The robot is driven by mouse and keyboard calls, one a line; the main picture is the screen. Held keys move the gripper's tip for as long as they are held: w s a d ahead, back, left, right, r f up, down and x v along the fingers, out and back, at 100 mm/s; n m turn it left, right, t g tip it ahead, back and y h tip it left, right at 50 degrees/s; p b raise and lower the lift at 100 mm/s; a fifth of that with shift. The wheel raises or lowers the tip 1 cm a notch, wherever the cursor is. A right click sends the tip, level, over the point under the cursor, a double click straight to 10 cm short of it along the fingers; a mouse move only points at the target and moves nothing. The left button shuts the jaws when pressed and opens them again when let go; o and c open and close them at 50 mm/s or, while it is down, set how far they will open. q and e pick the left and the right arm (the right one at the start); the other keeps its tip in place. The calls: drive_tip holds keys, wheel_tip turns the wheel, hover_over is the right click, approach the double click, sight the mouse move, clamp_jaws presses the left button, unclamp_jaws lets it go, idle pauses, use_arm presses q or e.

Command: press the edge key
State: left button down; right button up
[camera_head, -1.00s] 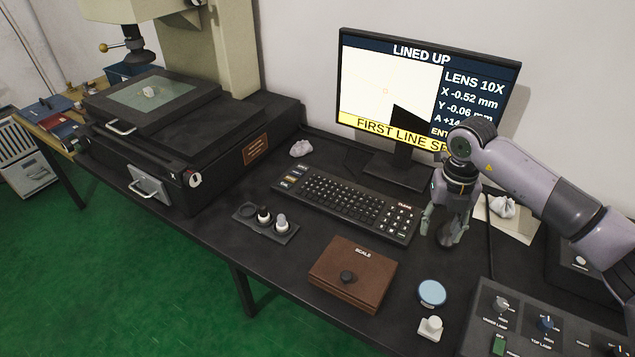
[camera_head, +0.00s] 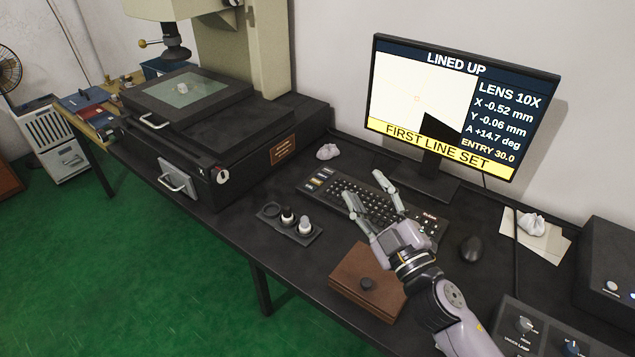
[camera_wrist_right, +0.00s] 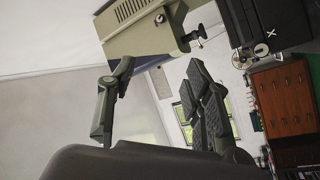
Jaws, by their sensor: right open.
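The black keyboard (camera_head: 374,204) lies on the dark bench in front of the monitor. A short column of labelled keys (camera_head: 314,184) stands at its left end, some with coloured legends. The labels are too small to read, so I cannot tell which one is the edge key. My right gripper (camera_head: 362,184) is open and empty, its fingers spread over the keyboard and pointing toward its far left part. Contact with the keys cannot be told. In the right wrist view, the gripper (camera_wrist_right: 162,72) shows both fingers apart; the keyboard is not seen there. My left gripper is not in view.
The monitor (camera_head: 462,106) reads "LINED UP" and "FIRST LINE SET". A brown box (camera_head: 350,283) and a holder with knobs (camera_head: 270,212) sit in front of the keyboard. A mouse (camera_head: 472,248) is to the right. The measuring machine (camera_head: 215,165) stands left.

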drive_tip(key=s+d+f+m+g+h, duration=0.3)
drive_tip(key=d+f+m+h, duration=0.45)
drive_tip(key=f, duration=0.25)
drive_tip(key=s+d+f+m+g, duration=0.1)
drive_tip(key=s+f+g, duration=0.1)
drive_tip(key=s+f, duration=0.2)
drive_tip(key=s+d+f+m+g+h, duration=0.1)
drive_tip(key=s+f+g, duration=0.2)
drive_tip(key=s+f, duration=0.2)
drive_tip(key=s+d+f+m+g, duration=0.2)
drive_tip(key=s+f+g, duration=0.1)
drive_tip(key=s+f, duration=0.1)
drive_tip(key=shift+s+f+h, duration=0.3)
drive_tip(key=shift+f+h, duration=0.05)
drive_tip(key=shift+f, duration=0.35)
drive_tip(key=s+f+g+y, duration=0.1)
drive_tip(key=s+f+g, duration=0.4)
drive_tip(key=s, duration=0.6)
wheel_tip(320, 180, down, 22)
drive_tip(key=s, duration=0.3)
drive_tip(key=s+d+f+g, duration=0.2)
drive_tip(key=s+f, duration=1.3)
drive_tip(key=s, duration=0.1)
drive_tip(key=shift+s+d+f, duration=0.15)
drive_tip(key=shift+f, duration=0.05)
